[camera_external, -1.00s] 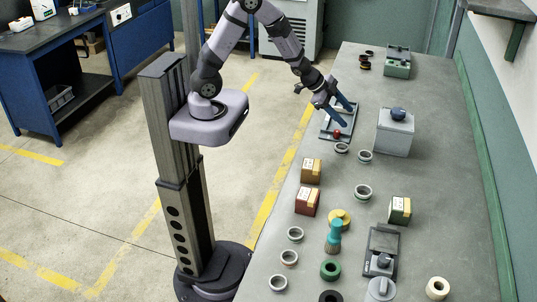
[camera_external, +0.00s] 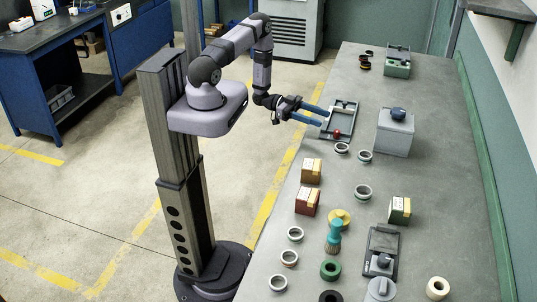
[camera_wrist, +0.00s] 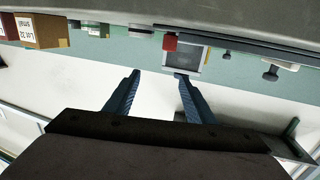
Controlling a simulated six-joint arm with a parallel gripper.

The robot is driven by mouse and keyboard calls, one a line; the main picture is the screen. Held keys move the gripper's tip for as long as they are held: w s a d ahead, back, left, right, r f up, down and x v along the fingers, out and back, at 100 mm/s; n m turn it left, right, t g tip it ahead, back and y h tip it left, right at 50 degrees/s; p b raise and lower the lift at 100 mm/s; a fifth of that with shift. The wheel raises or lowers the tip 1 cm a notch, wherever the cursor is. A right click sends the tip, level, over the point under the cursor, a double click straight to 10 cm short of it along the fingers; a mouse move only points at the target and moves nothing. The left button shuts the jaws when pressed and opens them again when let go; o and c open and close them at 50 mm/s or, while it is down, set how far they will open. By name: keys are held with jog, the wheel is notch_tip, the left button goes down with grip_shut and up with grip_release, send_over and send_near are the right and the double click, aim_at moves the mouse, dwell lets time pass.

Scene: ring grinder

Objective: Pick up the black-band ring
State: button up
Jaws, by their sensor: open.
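Several pale grey rings lie on the grey table in the external view, among them one with a dark-looking band (camera_external: 342,148), one beside it (camera_external: 365,157) and one nearer the middle (camera_external: 363,192). Others lie along the left edge, such as this ring (camera_external: 295,234). The bands are too small to tell which ring is the black-band one. My gripper (camera_external: 322,117) is open and empty at the table's left edge, its fingers pointing right toward the dark tray. In the wrist view its two blue fingers (camera_wrist: 158,74) are apart with nothing between them.
The dark tray (camera_external: 353,112) has a red knob (camera_external: 337,134). A grey box (camera_external: 394,134) with a blue knob stands right of it. A green-grey box (camera_external: 397,68) stands far back. The table's right strip is mostly clear.

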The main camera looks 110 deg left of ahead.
jog(key=g+y+b, duration=0.1)
send_near(337, 145)
jog(key=w, duration=0.1)
jog(key=w+d, duration=0.1)
jog(key=shift+w+d+f+n, duration=0.1)
jog(key=shift+w+f+n, duration=0.1)
jog(key=shift+w+n, duration=0.1)
jog(key=shift+b+x, duration=0.35)
jog(key=shift+x, duration=3.3)
jog(key=shift+r, duration=0.1)
jog(key=c, duration=0.9)
